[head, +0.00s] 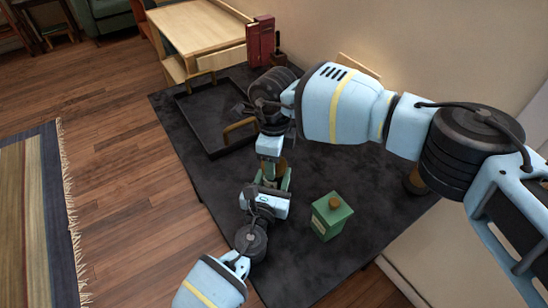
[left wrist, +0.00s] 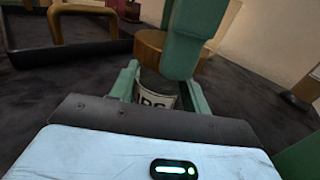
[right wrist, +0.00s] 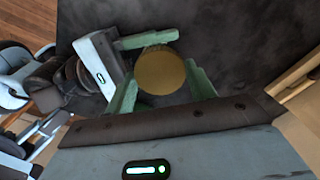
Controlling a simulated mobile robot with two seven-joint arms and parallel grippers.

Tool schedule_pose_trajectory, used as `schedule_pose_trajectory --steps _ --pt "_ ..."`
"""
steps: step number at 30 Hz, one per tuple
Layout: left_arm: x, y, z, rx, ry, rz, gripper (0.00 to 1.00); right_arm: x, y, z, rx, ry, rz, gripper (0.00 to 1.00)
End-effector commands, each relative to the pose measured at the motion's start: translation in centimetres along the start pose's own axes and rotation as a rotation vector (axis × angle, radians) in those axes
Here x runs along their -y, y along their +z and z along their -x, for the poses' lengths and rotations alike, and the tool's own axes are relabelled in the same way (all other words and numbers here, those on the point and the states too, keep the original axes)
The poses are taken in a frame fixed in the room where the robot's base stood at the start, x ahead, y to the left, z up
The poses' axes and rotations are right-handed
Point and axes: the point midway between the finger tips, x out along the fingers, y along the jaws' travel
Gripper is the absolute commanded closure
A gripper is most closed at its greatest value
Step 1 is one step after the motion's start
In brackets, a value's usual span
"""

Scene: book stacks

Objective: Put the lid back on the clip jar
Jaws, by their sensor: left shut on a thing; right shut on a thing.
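The clip jar (left wrist: 160,98) has a white label with dark letters, partly hidden; it stands between the green fingers of my left gripper (left wrist: 160,88), which is shut on it. The round wooden lid (right wrist: 160,72) is between the green fingers of my right gripper (right wrist: 162,82), which is shut on it. In the left wrist view the lid (left wrist: 151,46) is over the jar's top, partly behind a right finger. I cannot tell whether lid and jar touch. In the head view both grippers meet at mid-table, and my arms hide most of the jar.
A green canister (head: 330,222) with a brown knob stands right of the grippers on the dark table mat (head: 300,275). A black tray (head: 212,152) with a wooden handle (head: 239,131) lies behind left. Red books (head: 261,40) stand at the back. The mat's front right is clear.

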Motion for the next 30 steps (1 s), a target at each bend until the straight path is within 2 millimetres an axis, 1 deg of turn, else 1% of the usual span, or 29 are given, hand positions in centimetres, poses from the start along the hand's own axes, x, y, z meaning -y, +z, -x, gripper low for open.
schedule_pose_trajectory --steps 3,30 --pt "-0.03 -0.13 0.03 -0.002 0.0 0.0 1.0 -0.03 0.05 0.06 0.002 0.002 -0.191 0.66" --pt "-0.05 -0.17 0.05 -0.003 0.001 0.0 1.0 -0.02 0.04 0.01 0.0 0.005 -1.657 0.66"
